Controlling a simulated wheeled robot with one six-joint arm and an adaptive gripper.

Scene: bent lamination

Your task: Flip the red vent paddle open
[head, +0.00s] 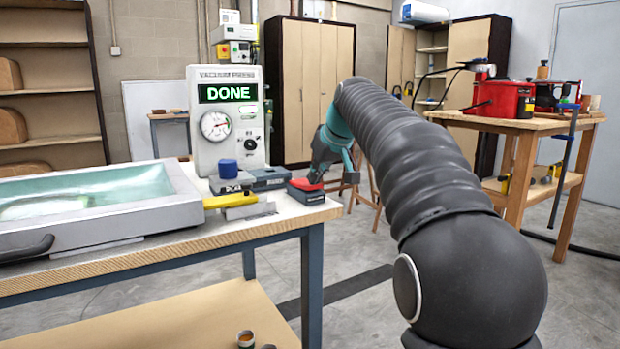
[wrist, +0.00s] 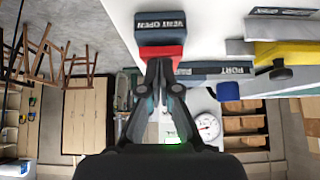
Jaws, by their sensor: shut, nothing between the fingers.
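The red vent paddle (head: 305,185) sits on top of a small dark block (head: 308,197) near the right corner of the workbench. In the wrist view the paddle (wrist: 160,52) shows just beyond my fingertips, with the block (wrist: 160,28) behind it lettered "VENT OPEN". My gripper (head: 318,177) is shut and empty, its fingers pointing down at the paddle. In the wrist view my gripper (wrist: 162,62) overlaps the paddle's near edge; I cannot tell whether it touches. The fingers hide part of the paddle, and its exact tilt is unclear.
The vacuum press box (head: 226,120) stands behind, its display reading "DONE". A blue knob (head: 227,168), a port block (head: 268,178) and a yellow-handled tool (head: 230,200) lie left of the paddle. A framed tray (head: 150,220) fills the bench's left. Open floor lies right of the bench.

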